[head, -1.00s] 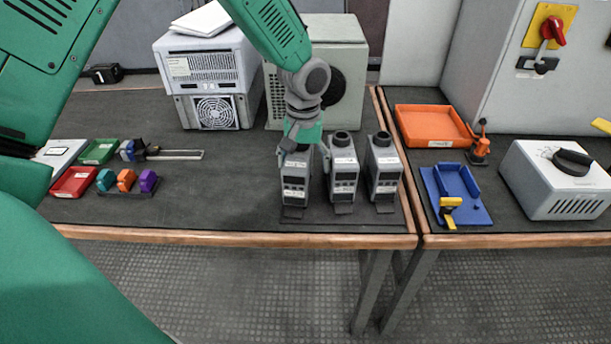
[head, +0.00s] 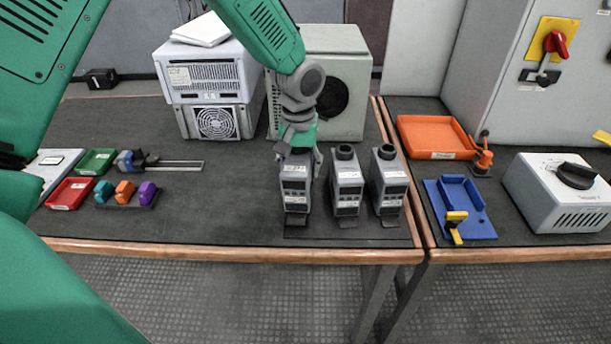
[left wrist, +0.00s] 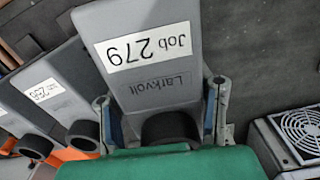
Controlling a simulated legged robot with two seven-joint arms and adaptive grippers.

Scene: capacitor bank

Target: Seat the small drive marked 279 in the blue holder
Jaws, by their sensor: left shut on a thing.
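The drive marked 279 (head: 295,188) is the leftmost of three grey drives standing upright on the left table. My left gripper (head: 299,148) comes down from above and is shut on its top end. In the left wrist view the label "Job 279" (left wrist: 150,47) shows on the drive, with a finger on each side of its dark round neck (left wrist: 168,127). The drive appears to stand in its place in the row. The blue holder (head: 484,229), with a yellow lever (head: 455,226) at its front, lies on the right table. My right gripper is not in view.
Two similar grey drives (head: 346,187) (head: 388,185) stand close to the right. Behind are a white fan unit (head: 215,121) and a beige box (head: 347,62). An orange tray (head: 432,152), an orange clamp (head: 482,158) and a grey dial box (head: 560,195) surround the holder.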

